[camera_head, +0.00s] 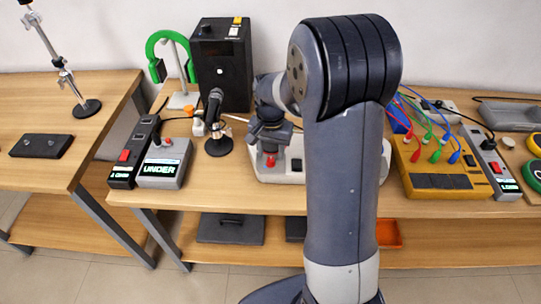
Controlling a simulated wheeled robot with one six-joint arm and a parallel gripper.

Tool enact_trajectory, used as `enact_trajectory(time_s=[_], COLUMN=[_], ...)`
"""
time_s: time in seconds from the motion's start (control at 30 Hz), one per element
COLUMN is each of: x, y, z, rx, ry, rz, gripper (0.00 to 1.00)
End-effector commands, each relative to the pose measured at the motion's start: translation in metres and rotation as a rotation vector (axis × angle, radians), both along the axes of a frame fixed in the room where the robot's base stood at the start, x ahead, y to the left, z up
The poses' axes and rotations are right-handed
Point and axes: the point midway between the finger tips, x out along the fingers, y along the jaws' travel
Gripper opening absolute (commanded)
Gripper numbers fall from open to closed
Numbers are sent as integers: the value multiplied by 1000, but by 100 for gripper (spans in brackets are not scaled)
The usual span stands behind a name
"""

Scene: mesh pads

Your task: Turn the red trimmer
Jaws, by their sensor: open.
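A small red knob (270,160) stands up from a white base unit (294,168) on the right-hand table, behind my arm. My gripper (269,147) points down just above this knob; it is open, and whether its fingers touch the knob cannot be told. A grey box (163,168) with a lit display reading "UNDER" sits to the left and carries another small red part (167,141) on top. Which red part is the trimmer is not clear. My upright arm hides the right middle of the white unit.
A black microphone-like stand (217,145), a tall black box (222,65) and a green horseshoe-shaped piece (168,42) stand near the gripper. A power strip (127,158) lies left. A yellow box (437,180) with coloured leads is right. A gap separates the two tables.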

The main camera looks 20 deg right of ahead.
Motion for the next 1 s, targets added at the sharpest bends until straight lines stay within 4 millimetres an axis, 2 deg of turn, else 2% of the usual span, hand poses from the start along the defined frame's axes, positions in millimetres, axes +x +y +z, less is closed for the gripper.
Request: enact_trajectory(time_s=[0.03, 0.2, 0.57, 1.0], x=[-1, 0, 0, 0], y=[0, 0, 0, 0], z=[-8, -25, -29, -28], rx=[0, 0, -1, -1], ry=[4, 2, -1, -1], rz=[0, 1, 1, 1], gripper=[43, 43, 42, 6])
